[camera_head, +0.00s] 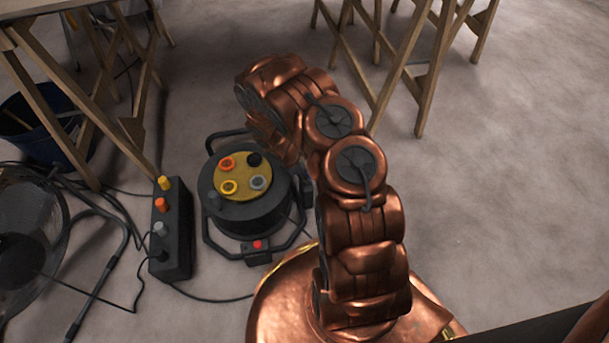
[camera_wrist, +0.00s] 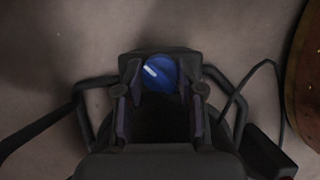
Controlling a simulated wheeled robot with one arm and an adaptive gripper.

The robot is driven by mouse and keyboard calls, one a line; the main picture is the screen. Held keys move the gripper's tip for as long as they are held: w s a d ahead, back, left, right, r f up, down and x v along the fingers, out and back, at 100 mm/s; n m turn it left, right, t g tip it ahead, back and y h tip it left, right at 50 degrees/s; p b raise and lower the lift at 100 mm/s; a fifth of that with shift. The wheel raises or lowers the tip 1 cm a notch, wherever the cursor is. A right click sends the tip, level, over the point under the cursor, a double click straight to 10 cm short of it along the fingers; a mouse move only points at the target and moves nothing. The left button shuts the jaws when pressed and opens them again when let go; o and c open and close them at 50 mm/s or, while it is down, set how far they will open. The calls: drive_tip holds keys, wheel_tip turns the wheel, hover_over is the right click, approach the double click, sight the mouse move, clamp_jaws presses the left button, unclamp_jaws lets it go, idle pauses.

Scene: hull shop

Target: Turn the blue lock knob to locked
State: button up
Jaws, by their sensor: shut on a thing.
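The blue lock knob (camera_wrist: 160,73) shows in the wrist view, between the two fingers of my gripper (camera_wrist: 159,78). The fingers are shut on it from left and right. A pale pointer line on the knob's face slants from upper left to lower right. The knob sits against a dark housing with a tubular frame. In the head view the cable reel (camera_head: 232,211) stands on the floor, with a yellow face (camera_head: 242,178) of coloured sockets. My arm reaches over to its right side and hides the knob there. Any locked or unlocked markings cannot be seen.
A dark power strip (camera_head: 173,245) with coloured plugs stands left of the reel. A fan (camera_head: 25,240) and its stand are at the far left. A blue bucket (camera_head: 40,135) and wooden trestles (camera_head: 425,75) stand behind. Cables cross the floor; the right floor is clear.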

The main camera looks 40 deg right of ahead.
drive_tip(key=shift+m, duration=0.3)
drive_tip(key=shift+w+r+m+p, duration=0.1)
drive_tip(key=shift+w+m+p, duration=0.05)
drive_tip(key=shift+m+p, duration=0.4)
drive_tip(key=shift+m+g+y+p, duration=0.4)
drive_tip(key=shift+m+g+p, duration=0.25)
drive_tip(key=shift+m, duration=0.6)
drive_tip(key=m+g+y+p, duration=0.1)
drive_tip(key=m+p, duration=0.1)
drive_tip(key=m, duration=0.2)
drive_tip(key=shift+d+m+p, duration=0.15)
drive_tip(key=shift+m+p, duration=0.15)
drive_tip(key=shift+m+y+p, duration=0.5)
drive_tip(key=shift+m, duration=0.4)
drive_tip(key=shift+w+d+m+y+p, duration=0.1)
drive_tip(key=shift+m+y+p, duration=0.3)
drive_tip(key=shift+m, duration=0.5)
drive_tip(key=shift+m+g+y+p, duration=0.25)
drive_tip(key=shift+m+y+p, duration=0.05)
drive_tip(key=shift+m, duration=0.6)
drive_tip(key=shift+d+m+y+p, duration=0.15)
drive_tip(key=shift+m+y+p, duration=0.45)
drive_tip(key=shift+m, duration=1.2)
